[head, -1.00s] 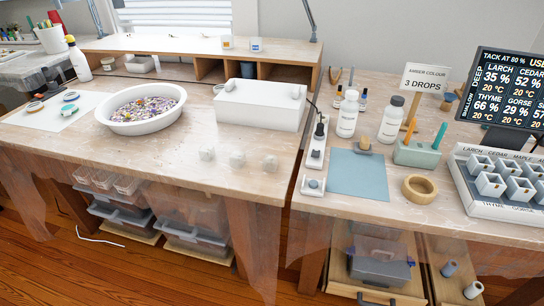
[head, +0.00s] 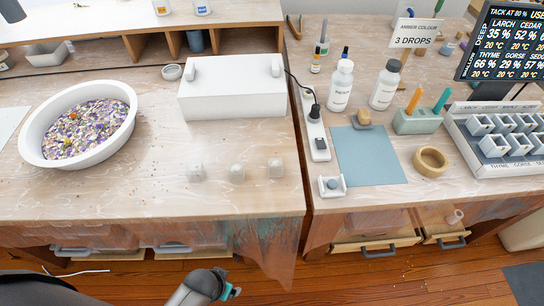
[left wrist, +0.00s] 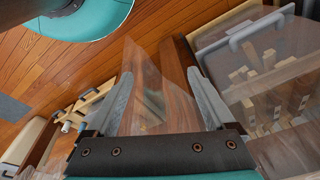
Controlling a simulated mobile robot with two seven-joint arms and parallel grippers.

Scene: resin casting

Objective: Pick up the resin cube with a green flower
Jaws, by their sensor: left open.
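Three small, pale, translucent resin cubes stand in a row near the front of the left table in the head view: a left cube (head: 195,172), a middle cube (head: 237,173) and a right cube (head: 276,169). They are too small to tell which flower, or whether a green one, is inside. My left gripper (left wrist: 158,78) is open and empty in the left wrist view, with floor and the storage under a table beyond its fingers. No cube shows in that view. A grey and teal part of my arm shows at the bottom of the head view, below the table edge.
A white bowl of dried flowers (head: 128,122) and a white box (head: 232,103) stand behind the cubes. On the right table are a blue mat (head: 372,168), a wooden ring (head: 430,162), white bottles (head: 341,87) and a mould tray (head: 470,152). The table front around the cubes is clear.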

